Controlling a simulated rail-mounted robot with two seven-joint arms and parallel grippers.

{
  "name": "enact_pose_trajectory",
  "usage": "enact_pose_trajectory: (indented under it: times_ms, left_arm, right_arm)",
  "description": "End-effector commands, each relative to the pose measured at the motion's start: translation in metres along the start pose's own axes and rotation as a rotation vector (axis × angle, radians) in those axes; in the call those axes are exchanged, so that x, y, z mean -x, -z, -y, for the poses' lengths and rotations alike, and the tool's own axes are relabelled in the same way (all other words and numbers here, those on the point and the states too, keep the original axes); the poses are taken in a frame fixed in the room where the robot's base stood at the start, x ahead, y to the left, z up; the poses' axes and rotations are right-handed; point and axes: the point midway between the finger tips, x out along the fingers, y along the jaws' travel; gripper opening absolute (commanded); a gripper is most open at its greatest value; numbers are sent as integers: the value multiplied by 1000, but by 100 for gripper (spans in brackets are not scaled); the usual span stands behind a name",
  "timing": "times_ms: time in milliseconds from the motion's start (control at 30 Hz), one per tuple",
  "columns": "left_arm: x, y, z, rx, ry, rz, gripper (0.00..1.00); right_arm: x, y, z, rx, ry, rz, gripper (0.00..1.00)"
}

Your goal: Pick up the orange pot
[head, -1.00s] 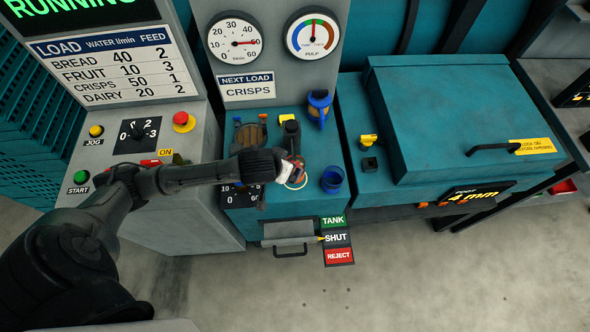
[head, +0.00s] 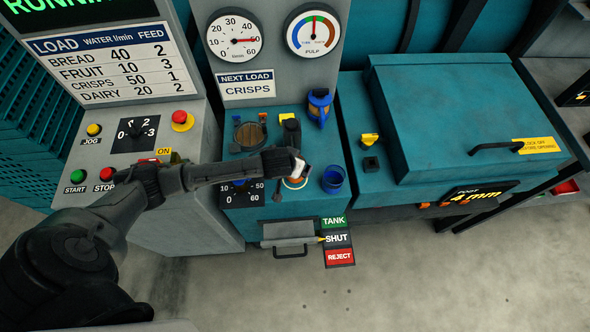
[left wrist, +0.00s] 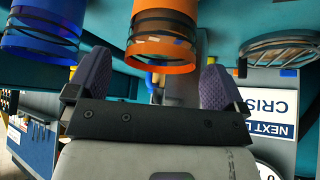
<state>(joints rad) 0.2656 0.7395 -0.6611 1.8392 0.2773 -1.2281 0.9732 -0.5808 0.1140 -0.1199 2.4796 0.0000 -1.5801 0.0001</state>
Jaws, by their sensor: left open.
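The orange pot (head: 294,184) stands on the teal counter (head: 262,209) in the head view, partly hidden by my left gripper (head: 298,168). In the left wrist view the orange pot (left wrist: 163,35) shows large, with dark bands around it. It lines up with the gap between the two spread fingers of my left gripper (left wrist: 152,84). The gripper is open and empty; I cannot tell whether the pot is between the fingertips or just beyond them. My right gripper is not in view.
A blue pot (head: 333,180) stands close to the right of the orange one and also shows in the left wrist view (left wrist: 45,28). A black lever (head: 291,130) and a blue-rimmed holder (head: 319,108) stand behind.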

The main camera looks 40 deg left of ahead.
Motion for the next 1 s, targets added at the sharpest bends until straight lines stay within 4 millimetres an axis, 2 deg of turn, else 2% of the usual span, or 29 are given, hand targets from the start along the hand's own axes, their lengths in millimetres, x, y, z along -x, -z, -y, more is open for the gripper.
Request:
enact_pose_trajectory:
  times_ms: [100,200,500,1000]
  left_arm:
    - [-14,-1,0,0,1,1,98]
    - [-20,0,0,-1,0,0,98]
    - [-22,0,0,-1,0,0,97]
    - [-22,0,0,-1,0,0,49]
  right_arm:
    - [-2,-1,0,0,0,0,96]
    - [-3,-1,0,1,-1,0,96]
    - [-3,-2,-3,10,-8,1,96]
    - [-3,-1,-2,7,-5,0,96]
